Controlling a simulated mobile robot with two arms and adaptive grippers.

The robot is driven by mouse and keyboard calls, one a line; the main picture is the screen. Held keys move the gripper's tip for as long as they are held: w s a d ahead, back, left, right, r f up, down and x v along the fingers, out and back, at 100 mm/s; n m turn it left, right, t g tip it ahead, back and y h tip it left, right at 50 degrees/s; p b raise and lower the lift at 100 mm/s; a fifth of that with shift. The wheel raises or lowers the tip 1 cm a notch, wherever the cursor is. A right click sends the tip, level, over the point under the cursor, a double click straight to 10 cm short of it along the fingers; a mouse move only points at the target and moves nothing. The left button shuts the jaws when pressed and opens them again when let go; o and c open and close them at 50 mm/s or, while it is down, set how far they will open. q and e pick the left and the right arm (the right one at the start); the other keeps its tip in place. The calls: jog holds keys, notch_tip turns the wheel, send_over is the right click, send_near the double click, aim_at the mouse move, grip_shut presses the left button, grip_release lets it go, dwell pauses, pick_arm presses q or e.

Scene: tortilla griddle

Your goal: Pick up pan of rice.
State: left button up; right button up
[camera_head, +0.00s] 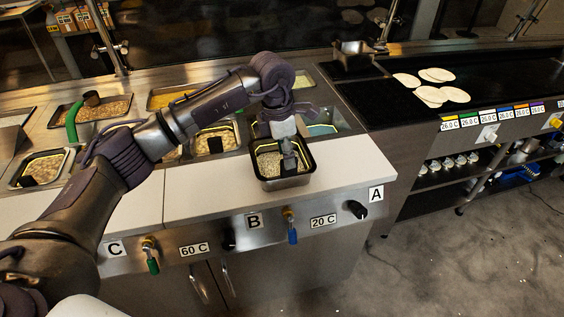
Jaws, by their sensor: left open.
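The pan of rice, a small rectangular metal pan (284,184), is at the front of the white counter (195,190), near its front edge. Pale grainy food (266,163) shows inside it. My left arm reaches in from the left, and my left gripper (288,160) points down at the pan. The gripper is open, with its fingers at the pan's inside or rim. I cannot tell whether they touch the pan. The gripper hides part of the pan's far side and contents. My right gripper is not in view.
Several food pans, such as one with brown food (105,110) and one at left (42,168), sit in the counter behind. A dark griddle (500,90) with several tortillas (455,95) is at right. Knobs and valves line the counter's front panel. White counter left of the pan is clear.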

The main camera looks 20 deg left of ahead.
aim_at(290, 176)
pick_arm(q)
jog(key=f+p, duration=0.1)
jog(key=f, duration=0.2)
jog(key=d+f+p, duration=0.1)
jog(key=f, duration=0.1)
jog(key=shift+w+f+p, duration=0.2)
jog(key=shift+p, duration=0.1)
jog(key=shift+f, duration=0.25)
grip_shut()
jog(key=shift+w+r, duration=0.1)
